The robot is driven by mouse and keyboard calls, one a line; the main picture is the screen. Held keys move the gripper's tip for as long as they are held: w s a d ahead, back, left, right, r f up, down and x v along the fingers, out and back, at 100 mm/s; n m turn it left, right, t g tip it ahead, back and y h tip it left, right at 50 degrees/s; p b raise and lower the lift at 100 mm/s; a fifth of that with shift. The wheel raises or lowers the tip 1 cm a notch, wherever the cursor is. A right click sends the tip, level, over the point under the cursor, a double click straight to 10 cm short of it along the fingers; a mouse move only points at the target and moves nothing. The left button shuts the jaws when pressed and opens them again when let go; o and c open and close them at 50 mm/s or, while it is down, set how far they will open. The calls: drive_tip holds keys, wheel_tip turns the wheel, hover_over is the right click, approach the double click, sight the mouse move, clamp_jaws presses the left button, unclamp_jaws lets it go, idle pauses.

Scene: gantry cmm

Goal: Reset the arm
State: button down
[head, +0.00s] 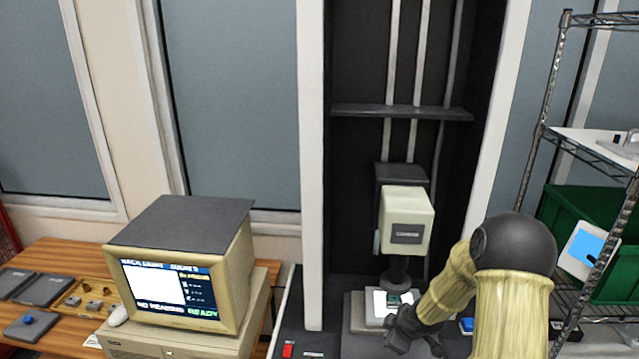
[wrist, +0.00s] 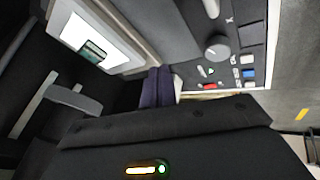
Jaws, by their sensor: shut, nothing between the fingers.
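My gripper (head: 408,335) is at the end of my arm, low in front of the measuring machine in the head view. Its dark fingers also show in the wrist view (wrist: 158,87), close together with nothing between them. The machine's pale measuring head (head: 407,214) hangs above a lit white stage (head: 375,306). A small green part lies on the lit stage (wrist: 72,25), apart from the fingers in the wrist view. My forearm hides part of the machine's right side in the head view.
A wire shelf (head: 560,120) with a green bin (head: 575,215) stands at right. A control panel with a grey knob (wrist: 216,48) and coloured buttons lies near the fingers in the wrist view.

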drive_tip(key=s+a+r+m+g+b, duration=0.1)
drive_tip(key=s+r+m, duration=0.2)
drive_tip(key=s, duration=0.4)
drive_tip(key=s+a+r+m+g+h+b, duration=0.1)
drive_tip(key=s+r+m+b, duration=0.1)
drive_tip(key=s+m, duration=0.3)
drive_tip(key=s+a+r+m+g+h+b, duration=0.1)
drive_tip(key=s+a+r+m, duration=0.1)
drive_tip(key=s, duration=0.8)
drive_tip(key=r+m, duration=0.1)
drive_tip(key=m, duration=0.1)
drive_tip(key=shift+s+r+m, duration=0.3)
drive_tip(key=shift+s+r, duration=0.1)
